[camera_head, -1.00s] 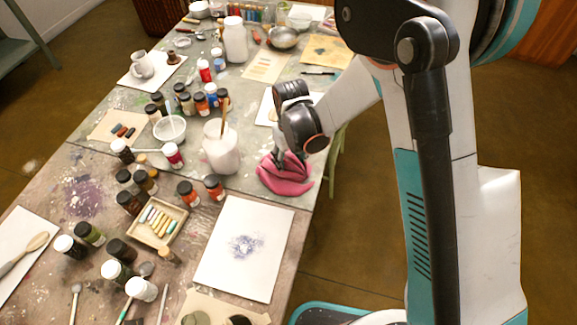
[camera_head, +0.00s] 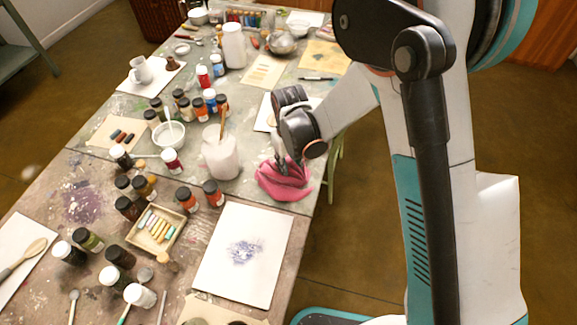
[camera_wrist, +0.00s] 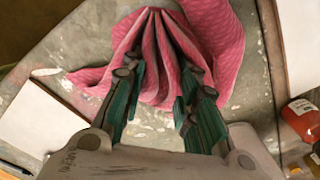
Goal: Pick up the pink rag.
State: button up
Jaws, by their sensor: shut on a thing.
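The pink rag (camera_head: 284,181) is a crumpled cloth at the right edge of the table, beside a large white jar. My gripper (camera_head: 286,163) is above it with its fingers down at the cloth. In the wrist view the rag (camera_wrist: 205,50) fans out in folds that gather between the fingers of my gripper (camera_wrist: 158,95), which is shut on the bunched cloth. The lower part of the rag still appears to lie on the table; the fingertips are partly hidden by folds.
The white jar (camera_head: 220,155) with a brush stands just left of the rag. Orange-labelled bottles (camera_head: 213,194) and a white sheet (camera_head: 243,255) lie nearer. In the wrist view a red bottle (camera_wrist: 302,118) is at the right. Open floor lies beyond the table's right edge.

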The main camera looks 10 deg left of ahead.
aim_at(289, 164)
jog(key=shift+r, duration=0.1)
jog(key=shift+r+p, duration=0.15)
jog(key=shift+p, duration=0.2)
notch_tip(289, 164, up, 20)
jog(key=p, duration=0.5)
jog(key=shift+p, duration=0.3)
